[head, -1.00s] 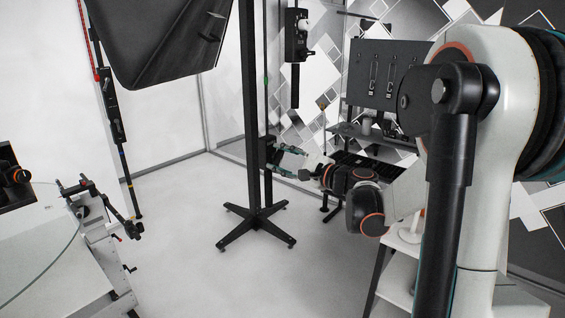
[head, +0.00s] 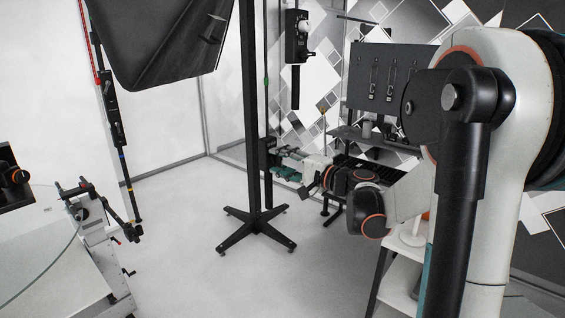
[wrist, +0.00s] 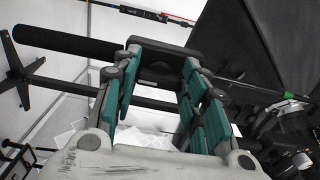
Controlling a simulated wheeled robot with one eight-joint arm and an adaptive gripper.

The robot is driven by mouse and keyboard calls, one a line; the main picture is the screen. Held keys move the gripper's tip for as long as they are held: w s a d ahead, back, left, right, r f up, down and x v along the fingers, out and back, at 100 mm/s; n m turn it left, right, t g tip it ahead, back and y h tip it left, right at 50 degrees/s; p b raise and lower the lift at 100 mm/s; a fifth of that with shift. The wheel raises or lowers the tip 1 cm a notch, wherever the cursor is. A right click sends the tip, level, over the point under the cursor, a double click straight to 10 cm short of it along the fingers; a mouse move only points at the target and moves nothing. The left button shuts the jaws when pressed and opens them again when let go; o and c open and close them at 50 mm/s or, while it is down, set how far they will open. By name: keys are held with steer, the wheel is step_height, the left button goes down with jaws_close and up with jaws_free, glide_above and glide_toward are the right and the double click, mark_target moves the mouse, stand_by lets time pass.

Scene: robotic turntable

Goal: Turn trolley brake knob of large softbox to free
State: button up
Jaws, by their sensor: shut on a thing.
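The large softbox (head: 160,45) is a black hood at the upper left of the head view, and it also fills the upper right of the wrist view (wrist: 250,45). A black stand column (head: 252,110) rises from a cross-shaped foot (head: 253,232). A black block (head: 268,150) sits low beside the column. My gripper (head: 277,160) reaches it from the right. In the wrist view my gripper (wrist: 158,62) has its teal-padded fingers closed around a dark part (wrist: 160,72), apparently the brake knob. The knob's shape and marking are mostly hidden by the fingers.
A black control box (head: 297,38) hangs right of the column. A dark panel (head: 385,85) and shelves stand behind my arm. A white table (head: 400,262) is near my arm. A clamp rig (head: 100,225) stands at the left. The floor around the foot is clear.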

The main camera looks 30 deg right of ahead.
stand_by(0.3)
steer(key=o, duration=1.1)
steer(key=shift+c, duration=0.2)
steer(key=shift+s, duration=0.1)
steer(key=v, duration=1.2)
steer(key=shift+a, duration=0.1)
